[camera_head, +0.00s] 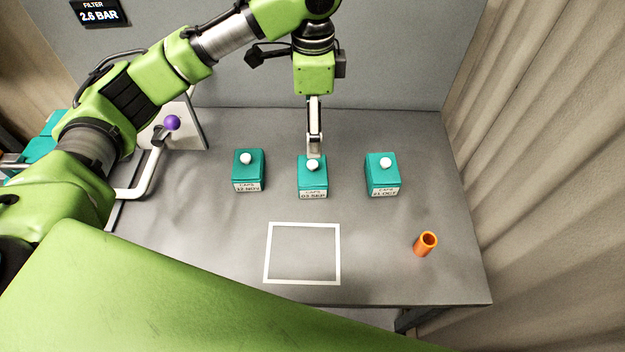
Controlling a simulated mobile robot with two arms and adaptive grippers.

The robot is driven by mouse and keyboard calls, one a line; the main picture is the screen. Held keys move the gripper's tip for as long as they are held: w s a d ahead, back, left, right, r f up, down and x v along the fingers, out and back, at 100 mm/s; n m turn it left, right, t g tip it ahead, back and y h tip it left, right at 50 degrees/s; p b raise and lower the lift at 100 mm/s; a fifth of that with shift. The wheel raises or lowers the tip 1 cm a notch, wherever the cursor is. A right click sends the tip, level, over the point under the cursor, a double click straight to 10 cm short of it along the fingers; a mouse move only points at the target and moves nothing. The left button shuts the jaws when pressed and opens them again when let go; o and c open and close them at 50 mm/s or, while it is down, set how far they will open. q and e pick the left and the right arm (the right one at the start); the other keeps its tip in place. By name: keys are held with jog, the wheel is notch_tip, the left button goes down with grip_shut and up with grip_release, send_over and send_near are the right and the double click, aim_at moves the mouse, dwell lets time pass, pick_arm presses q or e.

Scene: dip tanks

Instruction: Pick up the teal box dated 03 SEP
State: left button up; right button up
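Three teal boxes with white knobs stand in a row on the grey table. The middle box (313,184) has a label that reads 03 SEP. The left box (248,173) reads 12 NOV, and the right box (382,175) seems to read 21 OCT. My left gripper (314,153) points down at the knob of the 03 SEP box, its fingertips right at or just behind the knob. I see the fingers edge-on, so whether they are parted or closed on the knob is unclear. The box rests on the table. My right gripper is out of view.
A white square outline (303,283) is marked on the table (375,275) in front of the boxes, and it is empty. A lever with a purple ball (172,122) is at the left, and a wall stands behind.

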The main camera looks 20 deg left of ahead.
aim_at(312, 163)
pick_arm(q)
jog(key=f+b, duration=0.1)
jog(key=f, duration=0.1)
jog(key=f+b, duration=0.1)
jog(key=f, duration=0.1)
jog(key=shift+w, duration=0.2)
notch_tip(312, 163, down, 8)
jog(key=shift+p, duration=0.4)
notch_tip(312, 163, down, 4)
jog(key=shift+a+f+p, duration=0.1)
jog(key=shift+a+p, duration=0.05)
jog(key=shift+p, duration=0.65)
jog(key=shift+w+f, duration=0.1)
jog(key=shift+f, duration=0.45)
jog(key=c, duration=1.2)
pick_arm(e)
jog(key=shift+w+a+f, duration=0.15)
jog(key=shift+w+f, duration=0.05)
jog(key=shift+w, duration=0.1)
